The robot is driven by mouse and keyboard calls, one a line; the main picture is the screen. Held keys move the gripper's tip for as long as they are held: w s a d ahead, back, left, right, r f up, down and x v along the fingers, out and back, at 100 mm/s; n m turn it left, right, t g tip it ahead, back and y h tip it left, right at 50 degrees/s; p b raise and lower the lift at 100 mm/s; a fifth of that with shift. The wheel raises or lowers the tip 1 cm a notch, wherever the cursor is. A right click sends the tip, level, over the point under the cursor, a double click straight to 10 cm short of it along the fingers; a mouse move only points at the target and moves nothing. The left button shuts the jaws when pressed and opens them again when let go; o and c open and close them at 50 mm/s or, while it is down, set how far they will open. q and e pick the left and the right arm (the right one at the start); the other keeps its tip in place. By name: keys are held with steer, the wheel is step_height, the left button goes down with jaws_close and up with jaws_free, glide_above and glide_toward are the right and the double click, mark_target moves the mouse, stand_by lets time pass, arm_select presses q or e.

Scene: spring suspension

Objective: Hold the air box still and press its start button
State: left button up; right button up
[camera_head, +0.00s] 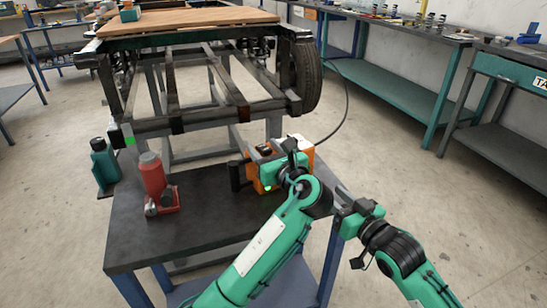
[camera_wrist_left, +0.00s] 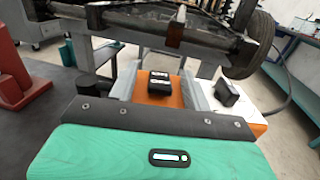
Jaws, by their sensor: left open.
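The air box (camera_head: 254,178) is orange and white and sits at the right back of the dark table. My left gripper (camera_head: 265,165) is over it and hides much of it. In the left wrist view the box's orange part (camera_wrist_left: 174,98) lies between the two grey fingers, which are open. A black block (camera_wrist_left: 165,86) stands on that orange part, and a second black piece (camera_wrist_left: 228,93) sits on the white side. I cannot tell which part is the start button. My right gripper (camera_head: 343,212) is right of the table, apart from the box; its opening is unclear.
A red bottle jack (camera_head: 153,178) stands on the dark table (camera_head: 215,215), left of the box. A vehicle frame (camera_head: 190,118) with a tyre (camera_head: 305,78) is behind. A black hose (camera_head: 346,105) runs from the box. The table's front is clear.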

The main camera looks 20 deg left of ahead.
arm_select(q)
steer(key=shift+w+a, duration=0.15)
steer(key=shift+a, duration=0.05)
jaws_close()
steer(key=c, duration=0.8)
jaws_free()
jaws_close()
arm_select(e)
jaws_close()
stand_by(1.1)
